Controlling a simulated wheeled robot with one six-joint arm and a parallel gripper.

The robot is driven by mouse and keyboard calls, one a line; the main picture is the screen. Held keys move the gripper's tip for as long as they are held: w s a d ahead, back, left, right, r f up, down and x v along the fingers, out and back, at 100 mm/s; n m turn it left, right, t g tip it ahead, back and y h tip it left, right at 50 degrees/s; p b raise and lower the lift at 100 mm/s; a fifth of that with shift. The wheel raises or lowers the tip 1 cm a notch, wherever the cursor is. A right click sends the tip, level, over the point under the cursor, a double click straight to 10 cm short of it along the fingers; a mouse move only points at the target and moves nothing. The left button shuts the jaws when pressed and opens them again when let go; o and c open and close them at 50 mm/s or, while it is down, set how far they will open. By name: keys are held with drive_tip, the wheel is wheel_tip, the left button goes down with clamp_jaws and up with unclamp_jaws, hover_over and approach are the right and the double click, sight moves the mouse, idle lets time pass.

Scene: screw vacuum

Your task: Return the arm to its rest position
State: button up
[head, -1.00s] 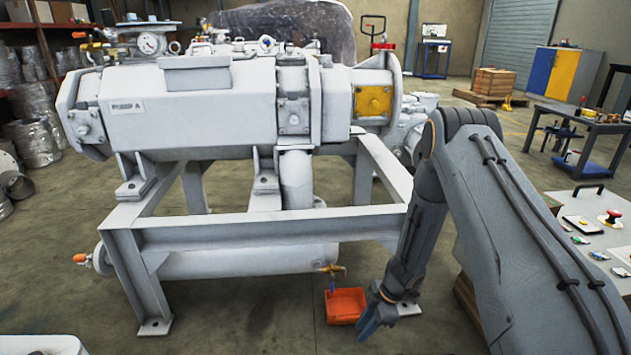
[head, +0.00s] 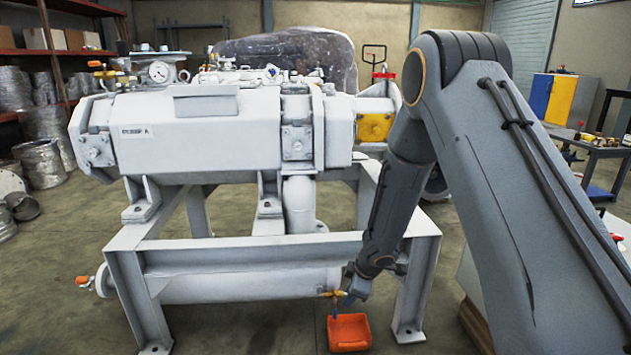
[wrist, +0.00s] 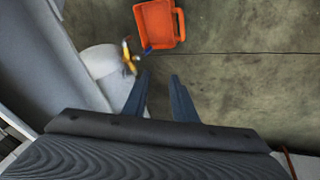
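My gripper (wrist: 160,84) shows in the wrist view with its two dark fingers apart and nothing between them. In the head view my gripper (head: 354,297) points down beside the drain valve (head: 334,293), at the right end of the lower white cylinder. I cannot tell there whether it touches the valve. The wrist view shows the yellow valve (wrist: 129,58) left of the fingertips, apart from them. My arm bends high at the elbow on the right side of the head view.
The white screw vacuum machine (head: 215,130) fills the left and middle on its steel frame (head: 250,254). An orange container (head: 348,332) stands on the floor below the valve; it also shows in the wrist view (wrist: 156,24). A dark workbench (head: 605,150) stands at the right.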

drive_tip(key=s+a+r+m+h, duration=0.1)
drive_tip(key=s+a+r+m, duration=0.15)
drive_tip(key=r, duration=0.45)
drive_tip(key=s+a+r+m+t+h, duration=0.1)
drive_tip(key=s+r, duration=0.3)
drive_tip(key=r, duration=0.2)
drive_tip(key=s+a+r+m+h, duration=0.1)
drive_tip(key=s+a+r+m, duration=0.1)
drive_tip(key=s+r, duration=0.35)
drive_tip(key=s+a+r+m+g+y, duration=0.1)
drive_tip(key=s+a+r+g, duration=0.15)
drive_tip(key=s, duration=0.75)
drive_tip(key=s+a+r+m+g+y, duration=0.15)
drive_tip(key=s+r, duration=0.25)
drive_tip(key=s, duration=0.5)
drive_tip(key=s+a+r+m+g, duration=0.1)
drive_tip(key=s+a+r, duration=0.15)
drive_tip(key=s, duration=0.75)
drive_tip(key=d+r+m+h+p, duration=0.1)
drive_tip(key=d+r+m+p, duration=0.2)
drive_tip(key=d+r+p, duration=0.7)
drive_tip(key=d+r+m+p, duration=0.3)
drive_tip(key=d+r+p, duration=0.8)
drive_tip(key=p, duration=1.3)
wheel_tip(320, 180, up, 6)
drive_tip(key=shift+f+h+p, duration=0.15)
drive_tip(key=shift+h+p, duration=0.2)
drive_tip(key=shift+p, duration=0.05)
